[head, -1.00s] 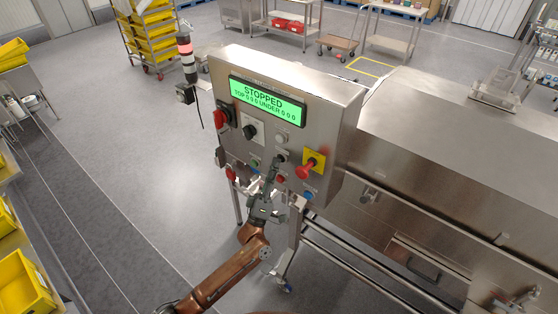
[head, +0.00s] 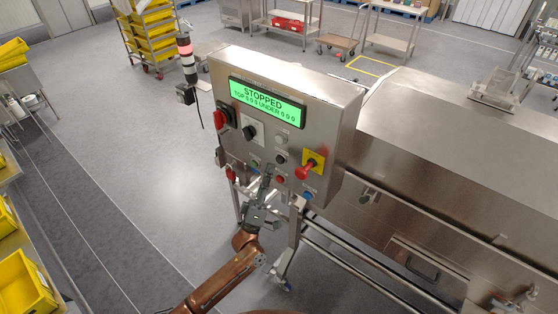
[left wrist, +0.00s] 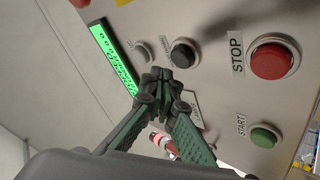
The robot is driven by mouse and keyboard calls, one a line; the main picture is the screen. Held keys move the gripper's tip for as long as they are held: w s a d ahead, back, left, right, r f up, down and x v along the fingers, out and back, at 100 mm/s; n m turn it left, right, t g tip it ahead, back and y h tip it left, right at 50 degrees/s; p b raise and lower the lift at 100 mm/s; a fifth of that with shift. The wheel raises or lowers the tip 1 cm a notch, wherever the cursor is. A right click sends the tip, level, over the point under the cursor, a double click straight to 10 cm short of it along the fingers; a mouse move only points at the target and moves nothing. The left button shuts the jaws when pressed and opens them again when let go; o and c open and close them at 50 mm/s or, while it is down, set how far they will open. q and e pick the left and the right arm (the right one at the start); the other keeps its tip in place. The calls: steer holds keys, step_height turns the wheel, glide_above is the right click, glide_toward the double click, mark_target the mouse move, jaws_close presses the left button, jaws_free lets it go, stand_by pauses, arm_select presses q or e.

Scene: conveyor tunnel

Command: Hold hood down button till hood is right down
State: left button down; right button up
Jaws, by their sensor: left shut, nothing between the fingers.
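The steel control panel (head: 232,160) carries a black button (head: 281,157) below a pale grey button (head: 281,139). The same black button (left wrist: 184,53) and grey button (left wrist: 144,52) show in the left wrist view; their labels are too small or covered to read. My left gripper (head: 267,172) is shut and empty in front of the panel, below the black button in the head view. Its closed tips (left wrist: 160,76) appear beside the black button, seemingly apart from it. The steel hood (head: 440,115) covers the tunnel at right; I cannot tell whether it is fully down. My right gripper is not visible.
The green display (head: 267,101) reads STOPPED. Close by are a red STOP button (left wrist: 271,61), a green START button (left wrist: 264,136) and a red mushroom knob (head: 306,170) on yellow. A signal lamp (head: 186,58) stands left of the panel.

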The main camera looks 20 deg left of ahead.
arm_select(q)
steer(key=shift+s+a+r+p, duration=0.15)
steer(key=shift+s+a, duration=0.25)
steer(key=shift+s, duration=0.55)
steer(key=shift+s+a+f+p, duration=0.1)
steer(key=shift+s+a+p, duration=0.25)
steer(key=shift+s, duration=0.6)
